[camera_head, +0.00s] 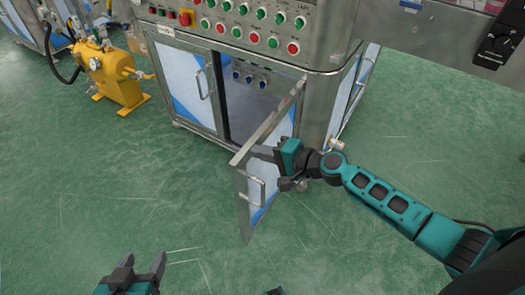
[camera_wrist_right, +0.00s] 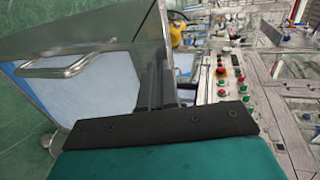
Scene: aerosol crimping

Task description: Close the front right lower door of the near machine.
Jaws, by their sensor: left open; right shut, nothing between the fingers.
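The front right lower door (camera_head: 270,140) of the near machine stands swung out from the cabinet, with its hinge side at the right of a dark opening (camera_head: 255,95). Its handle (camera_head: 256,190) is near the free edge. The handle (camera_wrist_right: 60,65) and white-blue panel also show at the left of the right wrist view. My right gripper (camera_head: 262,152) is shut and empty at the door's upper part, on the handle side; I cannot tell if it touches. Its fingers (camera_wrist_right: 157,85) show beside the door's metal edge. My left gripper (camera_head: 141,275) is open and empty at the bottom, apart from the door.
The closed left lower door (camera_head: 187,85) has its own handle. A control panel (camera_head: 255,25) with green and red buttons is above. A yellow pump-like unit (camera_head: 112,75) stands at the far left. The green floor (camera_head: 90,190) in front and left is clear.

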